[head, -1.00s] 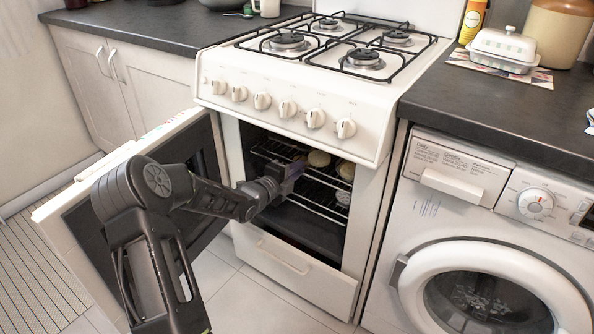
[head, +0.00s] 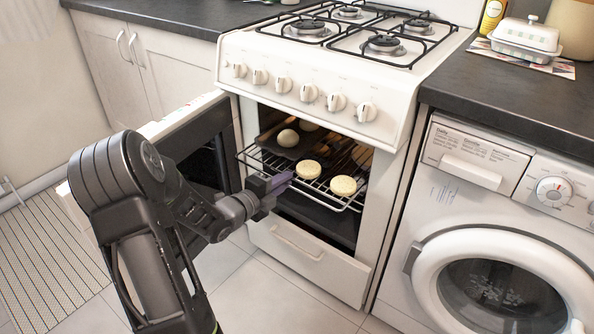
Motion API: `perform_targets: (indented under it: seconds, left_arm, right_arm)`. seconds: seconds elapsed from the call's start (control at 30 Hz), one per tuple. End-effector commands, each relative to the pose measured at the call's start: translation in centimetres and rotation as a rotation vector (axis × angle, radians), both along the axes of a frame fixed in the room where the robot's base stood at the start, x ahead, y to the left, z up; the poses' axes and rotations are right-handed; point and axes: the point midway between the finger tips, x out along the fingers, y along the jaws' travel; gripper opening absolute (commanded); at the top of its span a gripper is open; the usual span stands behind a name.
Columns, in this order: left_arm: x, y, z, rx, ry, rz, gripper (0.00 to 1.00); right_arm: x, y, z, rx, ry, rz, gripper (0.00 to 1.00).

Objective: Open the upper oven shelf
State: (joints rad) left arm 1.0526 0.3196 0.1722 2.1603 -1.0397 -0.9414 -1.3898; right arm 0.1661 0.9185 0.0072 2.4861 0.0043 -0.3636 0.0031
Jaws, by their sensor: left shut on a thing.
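The upper oven shelf (head: 255,157) is a wire rack sticking partly out of the open white oven. Two round, pale baked items (head: 342,186) lie on it near the front. My left gripper (head: 284,181) is shut on the shelf's front edge, left of the middle; the fingertips are small and partly hidden. The oven door (head: 195,125) stands swung open to the left, partly behind my left arm. My right gripper is not in view.
A tray (head: 268,138) with more round items is deeper in the oven. A white drawer front (head: 300,246) is below the opening. The washer (head: 505,240) stands to the right, the hob (head: 370,35) above. The floor in front of the oven is clear.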

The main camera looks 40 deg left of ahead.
Motion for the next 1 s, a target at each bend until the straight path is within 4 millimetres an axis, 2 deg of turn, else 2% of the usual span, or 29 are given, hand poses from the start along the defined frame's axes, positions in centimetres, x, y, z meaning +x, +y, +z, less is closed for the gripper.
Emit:
perform_targets:
  seconds: [0.03, 0.1, 0.3, 0.7, 0.73, 0.9, 1.0]
  left_arm:
    - [-1.3, 0.0, -0.8, -0.005, 0.019, 0.005, 0.00]
    - [-2.5, -0.1, -0.8, -0.005, 0.019, 0.004, 0.00]
    - [-4.5, -0.2, -0.8, -0.008, 0.019, 0.004, 0.00]
    - [-4.9, -0.2, -0.8, -0.008, 0.017, 0.002, 0.00]
    - [-4.9, -0.2, -0.8, -0.008, 0.017, 0.002, 0.13]
    - [-4.9, -0.2, -0.7, -0.006, 0.014, 0.000, 0.27]
    - [-4.8, -0.2, -0.5, -0.005, 0.011, 0.000, 0.27]
  right_arm:
    - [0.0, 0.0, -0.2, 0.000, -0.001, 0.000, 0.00]
    - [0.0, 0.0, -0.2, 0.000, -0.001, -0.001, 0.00]
    - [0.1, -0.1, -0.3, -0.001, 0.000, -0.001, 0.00]
    - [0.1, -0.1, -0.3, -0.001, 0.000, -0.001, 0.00]
    - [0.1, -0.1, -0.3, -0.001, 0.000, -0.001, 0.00]
    - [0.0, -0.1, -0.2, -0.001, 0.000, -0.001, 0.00]
    - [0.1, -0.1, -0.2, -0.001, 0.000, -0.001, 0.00]
